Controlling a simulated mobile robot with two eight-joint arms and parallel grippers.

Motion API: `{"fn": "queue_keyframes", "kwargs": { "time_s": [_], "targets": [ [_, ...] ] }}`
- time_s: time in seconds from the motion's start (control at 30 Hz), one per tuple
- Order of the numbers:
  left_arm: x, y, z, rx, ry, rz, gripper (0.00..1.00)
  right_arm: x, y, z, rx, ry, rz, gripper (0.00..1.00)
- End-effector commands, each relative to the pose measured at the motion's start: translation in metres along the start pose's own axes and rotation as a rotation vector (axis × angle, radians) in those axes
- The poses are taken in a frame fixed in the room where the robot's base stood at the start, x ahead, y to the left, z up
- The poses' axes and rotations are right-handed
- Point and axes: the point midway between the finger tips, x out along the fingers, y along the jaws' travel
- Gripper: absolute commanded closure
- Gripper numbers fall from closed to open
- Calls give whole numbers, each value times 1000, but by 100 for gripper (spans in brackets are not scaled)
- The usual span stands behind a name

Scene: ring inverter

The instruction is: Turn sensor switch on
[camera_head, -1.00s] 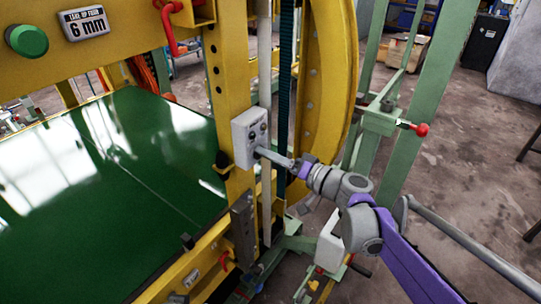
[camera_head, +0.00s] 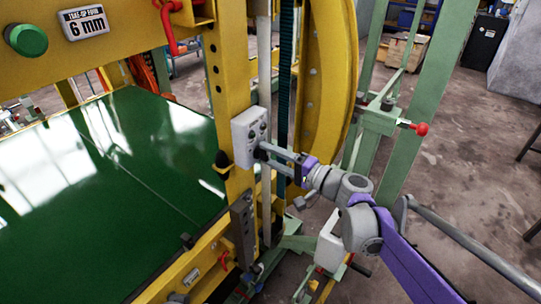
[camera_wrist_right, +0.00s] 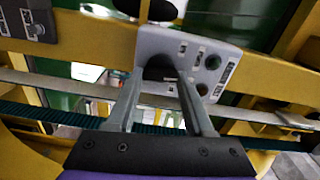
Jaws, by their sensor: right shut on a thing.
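A light grey control box (camera_head: 243,130) is fixed to the yellow upright post, and it also fills the middle of the right wrist view (camera_wrist_right: 228,52). It carries several dark round controls and small labels. My right gripper (camera_head: 259,153) reaches in from the right to the lower part of the box. In the right wrist view its two fingers (camera_wrist_right: 168,76) sit on either side of a dark round switch knob (camera_wrist_right: 159,68), shut on it. The fingertips partly hide the knob, and its set position cannot be read. My left gripper is not in view.
A vertical grey bar (camera_head: 265,70) and a dark toothed belt (camera_head: 285,80) run close beside my right gripper. A large yellow wheel (camera_head: 325,80) stands behind it. A green machine bed (camera_head: 110,190) lies to the left, and a red-tipped lever (camera_head: 421,130) to the right.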

Motion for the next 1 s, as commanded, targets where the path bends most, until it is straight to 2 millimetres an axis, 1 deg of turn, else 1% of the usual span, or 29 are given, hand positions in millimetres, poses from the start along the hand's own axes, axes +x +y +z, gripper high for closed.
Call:
{"fn": "queue_keyframes", "kwargs": {
  "time_s": [0.3,0.6,0.8,1.0],
  "targets": [
    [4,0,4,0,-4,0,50,0,2,0,300,1,0,100],
    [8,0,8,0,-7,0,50,0,3,1,564,1,0,100],
    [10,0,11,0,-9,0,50,0,4,1,694,1,-1,100],
    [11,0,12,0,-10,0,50,0,4,2,779,1,-1,100]
  ]
}}
